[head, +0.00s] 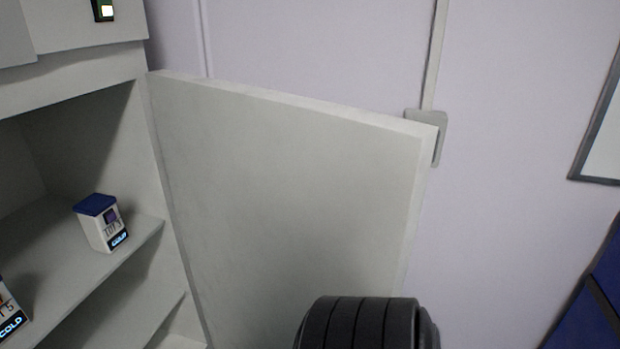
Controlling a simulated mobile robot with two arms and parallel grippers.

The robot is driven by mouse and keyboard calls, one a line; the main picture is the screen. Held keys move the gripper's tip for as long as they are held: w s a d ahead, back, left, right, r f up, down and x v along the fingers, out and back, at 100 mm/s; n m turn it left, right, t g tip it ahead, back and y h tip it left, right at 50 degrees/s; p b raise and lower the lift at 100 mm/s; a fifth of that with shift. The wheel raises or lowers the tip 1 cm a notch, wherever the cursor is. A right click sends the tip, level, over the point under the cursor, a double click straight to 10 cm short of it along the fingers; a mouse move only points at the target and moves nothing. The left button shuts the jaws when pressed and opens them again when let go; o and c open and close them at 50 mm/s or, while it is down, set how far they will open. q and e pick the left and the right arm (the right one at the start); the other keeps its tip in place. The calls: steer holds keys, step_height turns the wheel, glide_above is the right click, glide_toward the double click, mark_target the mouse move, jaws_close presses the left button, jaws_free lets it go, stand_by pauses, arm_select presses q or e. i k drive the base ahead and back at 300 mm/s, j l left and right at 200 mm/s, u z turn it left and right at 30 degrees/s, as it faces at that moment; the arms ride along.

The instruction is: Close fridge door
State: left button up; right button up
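The fridge door (285,190) is white and stands open, swung out to the right of the fridge. The open fridge (70,75) is at the left, with its inner shelves showing. A dark grey ribbed cylindrical part (360,325) shows at the bottom edge in front of the door; it looks like part of my own arm. I cannot tell whether it touches the door. Neither gripper shows in the head view.
A white box with a blue lid (101,222) stands on a fridge shelf (60,250). Another box (10,312) is cut off at the lower left. A pale wall (530,90) with a conduit (435,60) and a grey wall box (441,130) is behind the door. A blue object (600,295) is at the lower right.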

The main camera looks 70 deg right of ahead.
mark_target(284, 203)
steer(key=k+l+z, duration=0.1)
steer(key=l, duration=0.4)
steer(key=k+l+z, duration=0.1)
steer(key=l, duration=0.45)
steer(key=k+l+z, duration=0.15)
steer(key=l, duration=0.4)
steer(key=k+l+z, duration=0.1)
steer(key=l, duration=0.4)
